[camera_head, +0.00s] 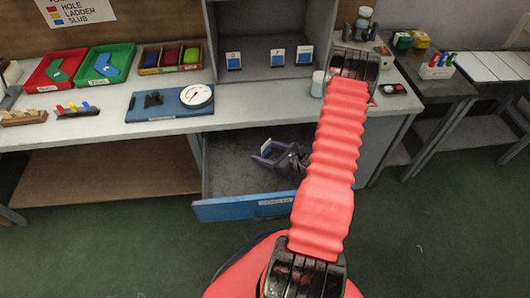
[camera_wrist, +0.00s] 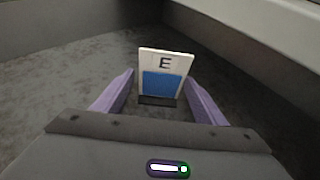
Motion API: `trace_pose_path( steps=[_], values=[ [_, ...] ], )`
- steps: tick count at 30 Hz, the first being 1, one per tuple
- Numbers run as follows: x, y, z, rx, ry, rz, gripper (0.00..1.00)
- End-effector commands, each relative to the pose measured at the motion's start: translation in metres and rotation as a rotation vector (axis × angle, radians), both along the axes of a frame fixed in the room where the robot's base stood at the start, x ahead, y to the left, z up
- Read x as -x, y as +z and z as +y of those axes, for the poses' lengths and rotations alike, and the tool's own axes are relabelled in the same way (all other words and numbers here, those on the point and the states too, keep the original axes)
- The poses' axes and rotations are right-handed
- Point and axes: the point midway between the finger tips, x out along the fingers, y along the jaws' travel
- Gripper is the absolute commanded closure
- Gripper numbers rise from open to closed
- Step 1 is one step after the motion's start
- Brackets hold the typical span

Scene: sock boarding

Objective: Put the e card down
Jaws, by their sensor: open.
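The e card (camera_wrist: 165,62) is a white card with a black letter E and a blue lower half, upright on a small dark base. It stands on the grey floor of the open drawer (camera_head: 245,208). My gripper (camera_wrist: 160,77) has purple fingers, one on each side of the card, with visible gaps to it. In the head view my gripper (camera_head: 264,153) is low inside the drawer, and the card (camera_head: 266,147) shows small between its fingers. My gripper is open.
Three similar cards stand in the grey cubby (camera_head: 255,65) above. The worktop (camera_head: 110,128) holds a red tray (camera_head: 42,80), a green tray (camera_head: 88,78) and a blue board (camera_head: 150,112) with a dial. The drawer walls surround my gripper; its floor around the card looks clear.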

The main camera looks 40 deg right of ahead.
Motion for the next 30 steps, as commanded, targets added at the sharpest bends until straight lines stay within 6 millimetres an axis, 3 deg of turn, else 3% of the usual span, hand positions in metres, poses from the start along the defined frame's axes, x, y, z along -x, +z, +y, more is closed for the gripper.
trace_pose_path(
  steps=[8,24,30],
  values=[
    [0.002,0.003,-0.001,0.000,-0.001,0.000,0.35],
    [0.060,0.027,-0.012,0.001,-0.002,0.000,0.35],
    [0.068,0.031,-0.013,0.000,0.000,0.000,0.35]
  ],
)
